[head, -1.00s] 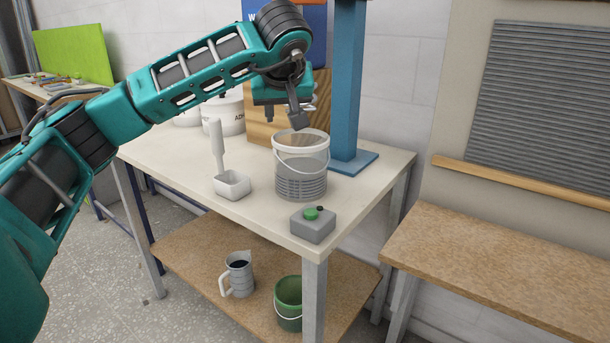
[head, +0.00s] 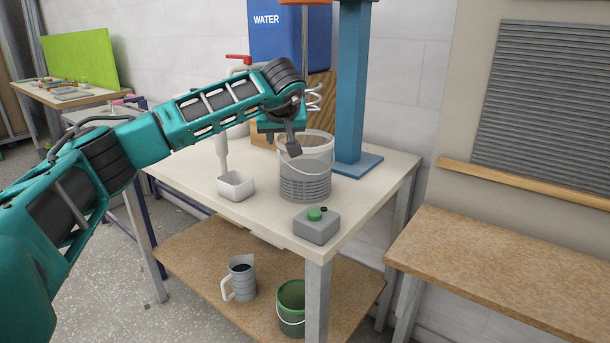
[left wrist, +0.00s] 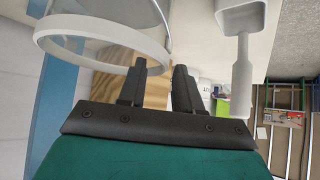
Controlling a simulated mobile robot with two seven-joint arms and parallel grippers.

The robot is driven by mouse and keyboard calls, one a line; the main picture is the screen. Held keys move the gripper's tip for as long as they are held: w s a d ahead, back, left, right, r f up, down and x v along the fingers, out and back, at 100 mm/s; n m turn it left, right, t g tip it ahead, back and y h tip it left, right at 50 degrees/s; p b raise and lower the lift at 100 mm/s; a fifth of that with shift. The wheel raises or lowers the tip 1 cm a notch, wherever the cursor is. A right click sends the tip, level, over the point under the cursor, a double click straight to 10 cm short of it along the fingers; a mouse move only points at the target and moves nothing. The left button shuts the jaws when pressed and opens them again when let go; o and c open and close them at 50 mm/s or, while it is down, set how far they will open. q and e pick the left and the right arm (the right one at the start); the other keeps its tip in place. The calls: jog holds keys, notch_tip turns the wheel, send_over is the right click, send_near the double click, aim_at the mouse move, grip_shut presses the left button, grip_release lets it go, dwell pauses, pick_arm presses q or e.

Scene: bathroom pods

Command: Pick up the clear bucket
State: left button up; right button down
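The clear bucket (head: 306,178) stands upright on the white-topped table, with a pale rim, a thin wire handle and a ribbed lower part. My left gripper (head: 291,148) is just in front of the bucket's upper left side in the head view. In the left wrist view the fingers (left wrist: 160,88) are apart with nothing between them. The bucket's rim (left wrist: 100,52) shows there at the upper left, beside one finger. I cannot tell whether that finger touches it. My right gripper is not in view.
A white scoop (head: 236,186) and a grey box with a green button (head: 317,226) stand near the bucket on the table (head: 270,215). A blue post (head: 351,85) rises behind it. A jug (head: 240,278) and a green bucket (head: 291,305) are on the lower shelf.

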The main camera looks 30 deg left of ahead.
pick_arm(q)
jog(key=shift+w+a+f, duration=0.15)
jog(key=shift+f, duration=0.1)
jog(key=shift+c, duration=0.3)
grip_shut()
dwell(0.9)
jog(key=shift+r, duration=0.2)
